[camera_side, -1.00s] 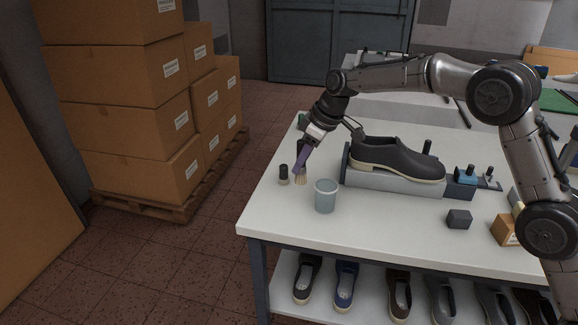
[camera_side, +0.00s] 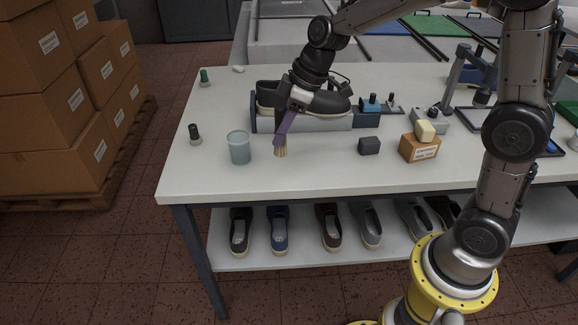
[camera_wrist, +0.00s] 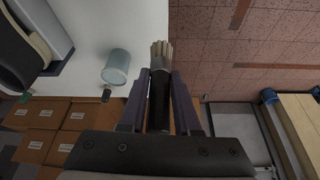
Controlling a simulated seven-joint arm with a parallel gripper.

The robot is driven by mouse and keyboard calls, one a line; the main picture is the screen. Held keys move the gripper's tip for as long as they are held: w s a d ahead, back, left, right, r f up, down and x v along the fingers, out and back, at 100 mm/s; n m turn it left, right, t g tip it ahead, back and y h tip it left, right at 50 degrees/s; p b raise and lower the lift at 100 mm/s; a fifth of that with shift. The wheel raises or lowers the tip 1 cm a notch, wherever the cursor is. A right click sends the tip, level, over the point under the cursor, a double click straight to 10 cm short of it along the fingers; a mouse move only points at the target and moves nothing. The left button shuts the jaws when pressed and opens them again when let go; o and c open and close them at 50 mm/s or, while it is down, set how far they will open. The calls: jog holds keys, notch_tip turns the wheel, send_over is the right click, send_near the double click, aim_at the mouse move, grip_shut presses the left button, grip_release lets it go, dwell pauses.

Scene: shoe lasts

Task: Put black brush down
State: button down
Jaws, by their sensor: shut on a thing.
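The black brush has a dark handle (camera_wrist: 159,100), a metal band and pale bristles (camera_side: 281,152). My gripper (camera_side: 281,142) is shut on the handle between its purple fingers. The brush hangs nearly upright, bristles down, to the right of a blue-grey cup (camera_side: 239,147) and in front of the shoe stand. I cannot tell how far the bristle tips are from the white table (camera_side: 320,177). In the wrist view the bristles (camera_wrist: 161,50) point away from my gripper (camera_wrist: 160,76), and the cup (camera_wrist: 116,68) is to their left.
A dark shoe (camera_side: 325,101) rests on a grey stand (camera_side: 325,124) behind the brush. A black-capped bottle (camera_side: 195,135) stands left of the cup. A dark block (camera_side: 369,146) and a wooden box (camera_side: 420,148) are to the right. The table front is bare.

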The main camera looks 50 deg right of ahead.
jog(key=s+d+r+m, duration=0.2)
jog(key=s+d, duration=0.4)
jog(key=s, duration=0.6)
jog(key=shift+h, duration=0.4)
jog(key=w+f, duration=0.3)
jog(key=w, duration=0.1)
jog(key=w+f, duration=0.3)
jog(key=w, duration=0.2)
jog(key=w+f, duration=0.3)
jog(key=w, duration=0.2)
jog(key=shift+w+d+f, duration=0.1)
jog(key=shift+d+f, duration=0.25)
jog(key=shift+f, duration=1.6)
jog(key=shift+f, duration=0.15)
jog(key=c, duration=0.6)
grip_release()
